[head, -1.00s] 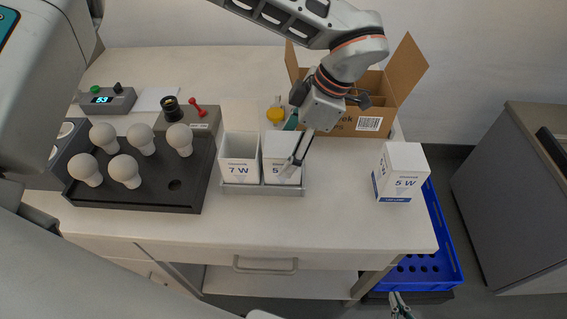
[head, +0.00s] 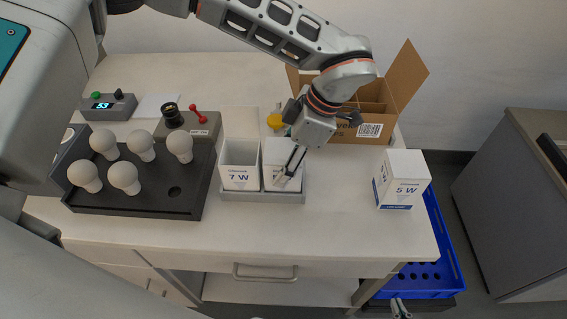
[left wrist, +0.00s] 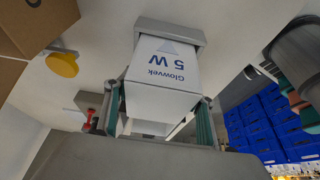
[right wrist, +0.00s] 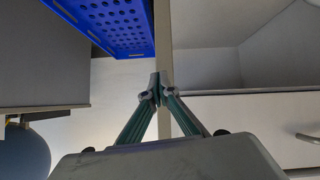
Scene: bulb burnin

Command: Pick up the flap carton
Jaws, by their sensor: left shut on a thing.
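A white 5 W carton (head: 270,178) stands in the right slot of a small grey tray (head: 262,195). My left gripper (head: 290,172) comes down on it from above and is shut on it. In the left wrist view the carton (left wrist: 165,75) is between the two fingers, its lower end at the tray (left wrist: 170,30). The arm hides part of its top in the head view. A white 7 W carton (head: 240,176) with a raised back flap stands open in the left slot. My right gripper (right wrist: 158,88) is shut and empty, low beyond the table's front edge.
Another 5 W carton (head: 402,180) stands near the table's right edge. A black rack (head: 140,203) with several bulbs is at left. An open cardboard box (head: 350,135) stands behind my left gripper. A blue crate (head: 440,240) is below at right. The table front is clear.

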